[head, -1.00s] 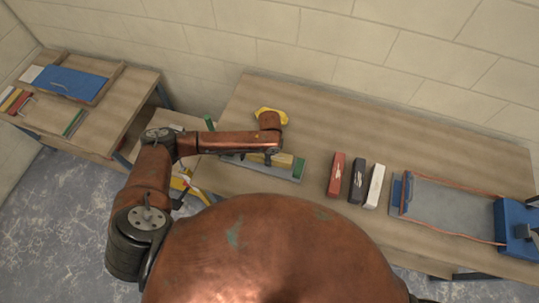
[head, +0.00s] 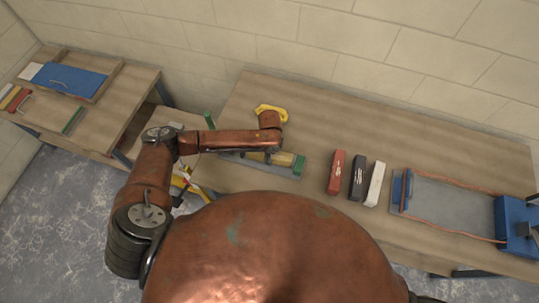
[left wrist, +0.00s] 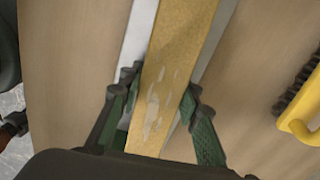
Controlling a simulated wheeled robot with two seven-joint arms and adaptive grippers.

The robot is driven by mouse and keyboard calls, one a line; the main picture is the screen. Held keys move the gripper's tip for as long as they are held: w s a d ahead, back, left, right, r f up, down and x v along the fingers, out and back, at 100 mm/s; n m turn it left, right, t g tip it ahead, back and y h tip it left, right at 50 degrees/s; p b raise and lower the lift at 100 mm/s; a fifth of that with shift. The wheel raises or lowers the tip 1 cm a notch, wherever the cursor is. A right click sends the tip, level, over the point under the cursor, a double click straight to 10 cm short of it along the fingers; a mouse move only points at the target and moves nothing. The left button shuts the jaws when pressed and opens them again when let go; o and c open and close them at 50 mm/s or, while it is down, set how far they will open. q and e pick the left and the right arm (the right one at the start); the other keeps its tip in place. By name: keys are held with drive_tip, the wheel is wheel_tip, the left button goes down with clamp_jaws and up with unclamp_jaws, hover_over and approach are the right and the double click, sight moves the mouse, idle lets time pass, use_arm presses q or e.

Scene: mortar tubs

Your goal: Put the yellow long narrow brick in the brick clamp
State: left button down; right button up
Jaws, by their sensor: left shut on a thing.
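In the left wrist view the yellow brick (left wrist: 178,60) runs lengthwise, with grey strips of the holder on both sides. My left gripper (left wrist: 162,86) is shut on the brick, one dark green finger on each side. Whether the brick is lifted off the holder I cannot tell. A blue-ended frame with copper rods (head: 455,237), which looks like the brick clamp, lies at the right of the table. My right gripper is not in view.
Red (head: 337,172), black (head: 358,178) and white (head: 375,184) bricks stand between the holder and the frame. A yellow-handled brush (head: 271,110) lies behind the holder. A side table at left carries a blue board (head: 72,80). The back of the main table is clear.

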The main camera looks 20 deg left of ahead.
use_arm(q)
drive_tip(key=c, duration=1.3)
unclamp_jaws()
drive_tip(key=shift+f, duration=0.1)
wheel_tip(320, 180, up, 12)
drive_tip(key=shift+r, duration=0.1)
